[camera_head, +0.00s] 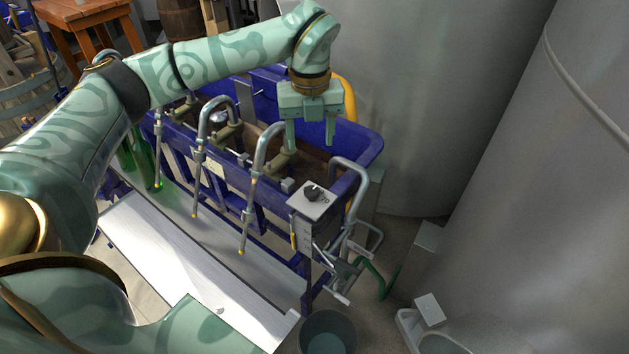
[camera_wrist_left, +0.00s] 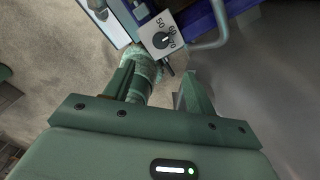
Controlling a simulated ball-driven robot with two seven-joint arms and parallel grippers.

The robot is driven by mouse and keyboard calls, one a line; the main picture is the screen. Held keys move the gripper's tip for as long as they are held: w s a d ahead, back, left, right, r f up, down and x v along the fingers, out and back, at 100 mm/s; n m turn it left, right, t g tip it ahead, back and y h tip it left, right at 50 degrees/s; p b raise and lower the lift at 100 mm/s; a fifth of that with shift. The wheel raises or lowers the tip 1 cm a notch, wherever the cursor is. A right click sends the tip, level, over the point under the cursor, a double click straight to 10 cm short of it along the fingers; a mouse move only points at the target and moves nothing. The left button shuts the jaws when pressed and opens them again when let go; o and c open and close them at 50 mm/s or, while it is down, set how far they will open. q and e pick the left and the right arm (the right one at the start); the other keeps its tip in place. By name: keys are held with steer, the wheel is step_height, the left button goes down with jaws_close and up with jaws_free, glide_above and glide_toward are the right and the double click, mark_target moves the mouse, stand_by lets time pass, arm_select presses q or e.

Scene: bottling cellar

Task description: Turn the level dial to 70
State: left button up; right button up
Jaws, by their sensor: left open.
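The level dial (camera_head: 313,192) is a dark round knob on a white plate at the front right corner of the blue trough. In the left wrist view the dial (camera_wrist_left: 161,40) shows beyond my fingertips, with the marks 50, 60 and 70 on its plate. The knob's exact setting is too small to read. My left gripper (camera_head: 311,138) is open and empty, fingers down, above the trough's right end and apart from the dial. Its two fingers also show in the left wrist view (camera_wrist_left: 159,78). My right gripper is not in view.
The blue trough (camera_head: 368,150) carries several hooked metal filler spouts (camera_head: 248,215). A curved pipe (camera_head: 357,190) stands right beside the dial. A pale bench (camera_head: 190,265) runs in front, and a bucket (camera_head: 328,330) stands below. Large grey tanks (camera_head: 540,200) close off the right.

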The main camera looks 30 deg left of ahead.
mark_target(312, 190)
arm_select(q)
step_height(312, 190, down, 15)
steer(key=shift+r+b, duration=0.2)
steer(key=shift+b, duration=0.4)
steer(key=c, duration=1)
